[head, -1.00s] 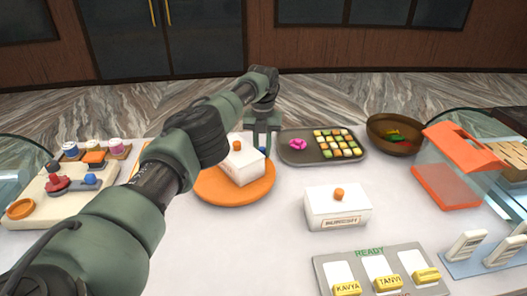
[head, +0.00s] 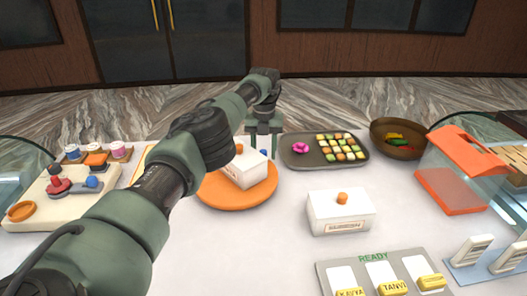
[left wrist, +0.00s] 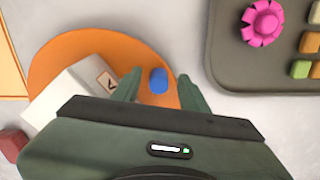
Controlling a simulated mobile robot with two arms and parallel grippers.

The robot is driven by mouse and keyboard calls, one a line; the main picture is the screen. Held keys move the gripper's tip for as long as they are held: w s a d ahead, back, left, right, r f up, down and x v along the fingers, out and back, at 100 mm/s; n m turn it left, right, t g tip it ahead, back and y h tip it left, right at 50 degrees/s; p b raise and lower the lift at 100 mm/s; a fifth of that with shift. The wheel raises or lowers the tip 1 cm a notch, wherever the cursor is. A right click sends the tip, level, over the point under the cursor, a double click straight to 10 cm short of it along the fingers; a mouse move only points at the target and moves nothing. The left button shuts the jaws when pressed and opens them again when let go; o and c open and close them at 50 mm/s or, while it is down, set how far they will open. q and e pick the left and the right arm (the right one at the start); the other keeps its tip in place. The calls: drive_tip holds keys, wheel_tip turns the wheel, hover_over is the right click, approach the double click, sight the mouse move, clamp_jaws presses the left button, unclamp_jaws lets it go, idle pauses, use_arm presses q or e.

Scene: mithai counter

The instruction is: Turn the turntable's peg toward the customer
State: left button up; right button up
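The orange round turntable (head: 225,200) lies on the white counter and carries a white box (head: 245,172) with an orange knob. Its blue peg (head: 263,153) stands near the far right rim. My left gripper (head: 263,156) is over that rim. In the left wrist view its open fingers (left wrist: 158,76) are on either side of the blue peg (left wrist: 158,82), with a gap to each side. My arm hides part of the box and turntable in the head view. My right gripper is in neither view.
A dark tray (head: 294,161) of sweets with a pink flower lies close to the right of the turntable. A second white box (head: 340,212) stands to the front right. A brown bowl (head: 398,138) and an orange-topped case (head: 455,175) are further right.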

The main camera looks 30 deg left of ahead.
use_arm(q)
drive_tip(key=shift+r, duration=0.3)
wheel_tip(320, 180, up, 4)
drive_tip(key=shift+r+b, duration=0.1)
drive_tip(key=shift+b, duration=0.2)
wheel_tip(320, 180, up, 3)
drive_tip(key=shift+r+p, duration=0.1)
drive_tip(key=shift+p, duration=0.95)
